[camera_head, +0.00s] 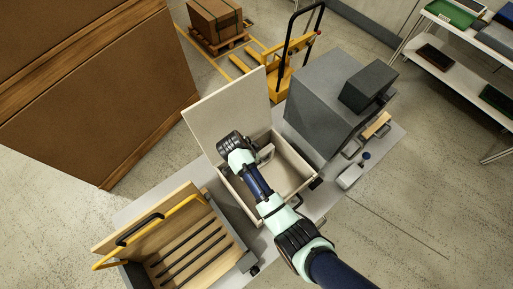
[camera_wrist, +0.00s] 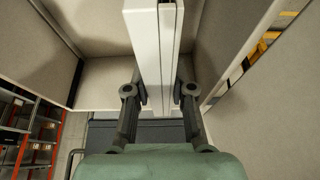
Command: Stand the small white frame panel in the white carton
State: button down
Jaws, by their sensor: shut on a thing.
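The white carton (camera_head: 223,108) stands on the bench with its lid raised at the back left. Its pale inner walls surround the view in the wrist view (camera_wrist: 110,75). My gripper (camera_wrist: 160,98) is shut on the small white frame panel (camera_wrist: 152,45), with one finger on each side. In the head view a light piece of the panel (camera_head: 265,152) shows beside my wrist, over the carton's opening. Whether its lower edge touches the carton floor cannot be told.
A slatted wooden crate (camera_head: 184,252) with a yellow-edged lid stands at the left end of the bench. A grey box-shaped machine (camera_head: 325,95) stands close on the carton's right. Small items, including a white one (camera_head: 349,177), lie at the bench's right.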

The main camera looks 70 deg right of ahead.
notch_tip(320, 180, down, 4)
jog(key=shift+f+b, duration=0.1)
jog(key=shift+b, duration=0.2)
jog(key=shift+f, duration=0.1)
jog(key=c, duration=1)
grip_release()
jog(key=p+v, duration=0.1)
jog(key=v, duration=1.1)
